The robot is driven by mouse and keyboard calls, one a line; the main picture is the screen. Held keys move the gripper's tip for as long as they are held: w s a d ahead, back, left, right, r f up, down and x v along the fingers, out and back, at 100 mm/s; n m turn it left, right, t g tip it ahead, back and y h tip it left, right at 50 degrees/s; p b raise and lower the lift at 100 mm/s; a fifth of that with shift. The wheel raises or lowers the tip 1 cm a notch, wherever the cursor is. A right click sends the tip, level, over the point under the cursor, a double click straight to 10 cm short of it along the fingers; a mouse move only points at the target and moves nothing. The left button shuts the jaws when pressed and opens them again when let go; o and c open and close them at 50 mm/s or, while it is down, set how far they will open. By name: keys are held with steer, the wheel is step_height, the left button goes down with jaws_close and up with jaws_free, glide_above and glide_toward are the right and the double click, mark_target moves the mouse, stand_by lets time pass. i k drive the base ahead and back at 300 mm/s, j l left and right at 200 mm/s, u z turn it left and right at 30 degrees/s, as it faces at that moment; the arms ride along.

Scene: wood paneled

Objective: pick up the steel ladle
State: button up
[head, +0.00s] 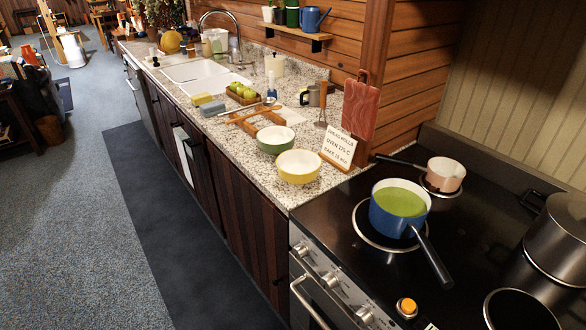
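What looks like the steel ladle (269,101) lies on the speckled countertop in the head view, small and far off. Its round bowl end points right and its thin handle runs to the left, close to a wooden rack (258,122). I cannot tell whether it rests on the rack or just behind it. My gripper is not in view, and nothing of my arm shows near the ladle.
A green bowl (276,139) and a yellow bowl (298,166) stand in front of the rack. A basket of green fruit (243,93) is behind the ladle. A blue pot (399,208) sits on the stove. Floor beside the cabinets, with a dark mat (165,215), is clear.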

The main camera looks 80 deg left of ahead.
mark_target(269, 101)
steer(key=u, duration=2.85)
steer(key=i+j+u, duration=0.25)
steer(key=i+j, duration=0.15)
steer(key=i+j+u, duration=0.25)
steer(key=i+j, duration=0.15)
steer(key=i+j+u, duration=0.25)
steer(key=i, duration=0.2)
steer(key=i+j+u, duration=0.25)
steer(key=i, duration=0.2)
steer(key=i+j+z, duration=0.1)
steer(key=i, duration=0.55)
steer(key=i+j+z, duration=0.1)
steer(key=i, duration=0.6)
steer(key=i+z, duration=0.25)
steer(key=z, duration=0.2)
steer(key=i+z, duration=0.25)
steer(key=z, duration=0.2)
steer(key=i+j+z, duration=0.2)
steer(key=z, duration=0.25)
steer(key=i+j+z, duration=0.1)
steer(key=i+z, duration=0.15)
steer(key=z, duration=0.15)
steer(key=i+j+z, duration=0.2)
steer(key=z, duration=0.2)
